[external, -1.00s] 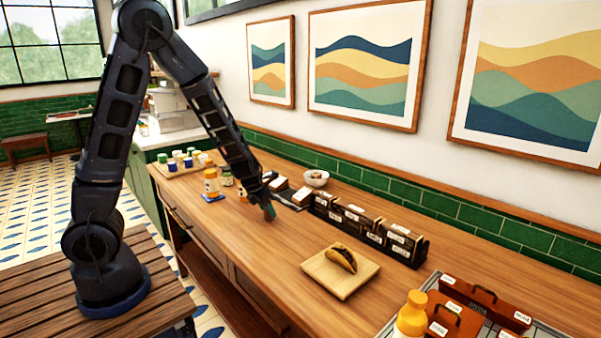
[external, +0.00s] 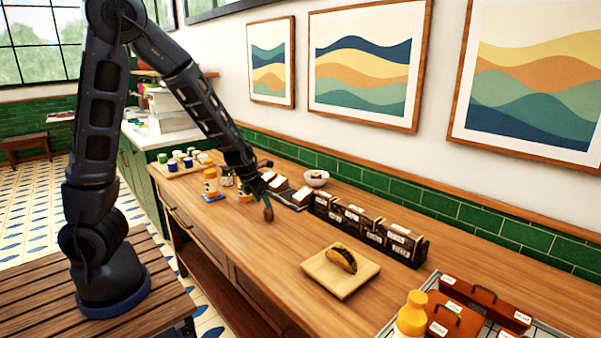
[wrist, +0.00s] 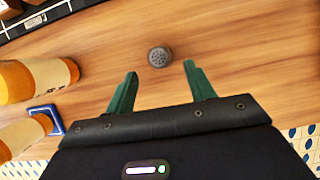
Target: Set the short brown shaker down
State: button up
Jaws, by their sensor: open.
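The short brown shaker (wrist: 159,57) stands upright on the wooden counter, seen from above in the wrist view with its grey perforated top showing. My gripper (wrist: 160,70) is open, its two green fingers apart. The shaker lies just beyond the fingertips, in line with the gap between them, with nothing gripping it. In the external view the shaker (external: 268,214) shows small and brown just below my gripper (external: 267,199).
Orange-and-white bottles (external: 211,182) stand left of the shaker, near a blue coaster (wrist: 46,119). Dark label-fronted boxes (external: 350,222) line the wall side. A board with a taco (external: 328,284) lies nearer the camera. Counter between shaker and board is clear.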

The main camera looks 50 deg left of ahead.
jog(key=shift+v, duration=2.4)
jog(key=shift+r, duration=0.15)
jog(key=s+a+r+m, duration=0.1)
jog(key=s+r+m, duration=0.8)
jog(key=s+m, duration=0.4)
jog(key=s+a+r+m, duration=0.1)
jog(key=s+r+m, duration=0.9)
jog(key=m, duration=1.2)
jog(key=s, duration=0.3)
jog(key=shift+s+r+m, duration=0.25)
jog(key=shift+m, duration=0.15)
